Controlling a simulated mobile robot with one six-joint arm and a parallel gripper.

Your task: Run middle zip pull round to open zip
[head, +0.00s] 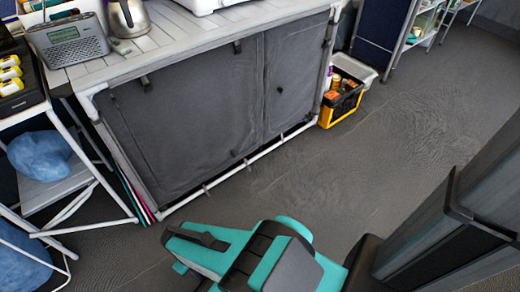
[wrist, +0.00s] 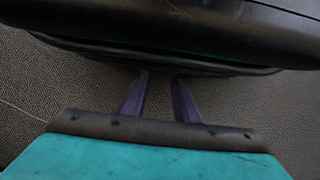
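The storage unit (head: 185,110) has a dark grey fabric front on a white tube frame, at the upper left of the head view. Its front looks closed, with a vertical seam between a wide left panel and a narrower right panel. Small dark tabs show at the upper left (head: 145,83), upper middle (head: 237,47), lower middle (head: 234,153) and on the right panel (head: 280,89). I cannot tell which is the middle zip pull. My gripper (wrist: 159,76) has two dark purple fingers apart with nothing between them, over grey floor. The unit is not seen in the wrist view.
A radio (head: 72,42) and a kettle (head: 128,17) stand on the slatted top. A yellow-and-black crate (head: 341,101) stands by the unit's right end. White-framed stands with blue bundles (head: 47,154) are at the left. The grey floor (head: 400,130) is clear in front and right.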

